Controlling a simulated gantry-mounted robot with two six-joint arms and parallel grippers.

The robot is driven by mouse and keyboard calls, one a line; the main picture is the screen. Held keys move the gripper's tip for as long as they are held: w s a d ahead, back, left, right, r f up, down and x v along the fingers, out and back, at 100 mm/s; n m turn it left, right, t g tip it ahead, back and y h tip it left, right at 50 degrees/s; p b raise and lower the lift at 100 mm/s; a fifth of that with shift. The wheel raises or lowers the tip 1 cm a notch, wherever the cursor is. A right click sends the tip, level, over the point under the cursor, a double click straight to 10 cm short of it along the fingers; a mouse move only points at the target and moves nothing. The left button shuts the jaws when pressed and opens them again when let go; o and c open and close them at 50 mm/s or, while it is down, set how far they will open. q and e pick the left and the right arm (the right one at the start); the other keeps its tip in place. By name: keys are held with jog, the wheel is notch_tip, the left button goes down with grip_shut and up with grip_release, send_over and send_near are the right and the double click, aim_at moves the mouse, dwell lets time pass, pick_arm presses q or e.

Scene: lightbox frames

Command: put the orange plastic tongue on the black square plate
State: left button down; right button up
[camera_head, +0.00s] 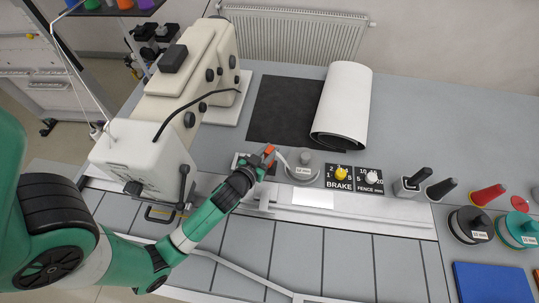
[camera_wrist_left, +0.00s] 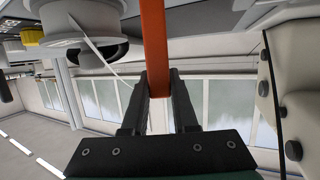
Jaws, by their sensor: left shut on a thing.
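The orange plastic tongue (camera_head: 269,150) is held in my left gripper (camera_head: 263,160), near the middle of the bench. In the left wrist view the tongue (camera_wrist_left: 154,40) is an upright orange strip between the two dark fingertips (camera_wrist_left: 160,95), which are shut on it. A small black plate (camera_head: 238,160) with pale marking lies just behind the gripper, partly hidden by the arm. Black square plates marked BRAKE (camera_head: 340,184) and FENCE (camera_head: 369,188) lie to its right, with a yellow knob and a white knob. My right gripper is not in view.
A labelled grey spool (camera_head: 303,172) stands right beside the gripper, with a pale strand near it. The cream sewing machine (camera_head: 160,130) stands left. Black sheeting with a white roll (camera_head: 343,100) lies behind. Handled tools, spools and a blue pad (camera_head: 492,282) are at right.

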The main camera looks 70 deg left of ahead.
pick_arm(q)
jog(key=shift+f, duration=1.05)
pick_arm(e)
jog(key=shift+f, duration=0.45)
pick_arm(q)
jog(key=shift+f, duration=0.15)
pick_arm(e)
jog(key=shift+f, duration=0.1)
pick_arm(q)
jog(key=c, duration=0.7)
grip_release()
jog(key=shift+s+d+r, duration=0.1)
jog(key=shift+d+r, duration=0.05)
jog(key=shift+r, duration=0.05)
jog(key=b+v, duration=0.1)
jog(key=v, duration=1)
jog(key=shift+s+d, duration=0.2)
jog(key=shift+s, duration=0.1)
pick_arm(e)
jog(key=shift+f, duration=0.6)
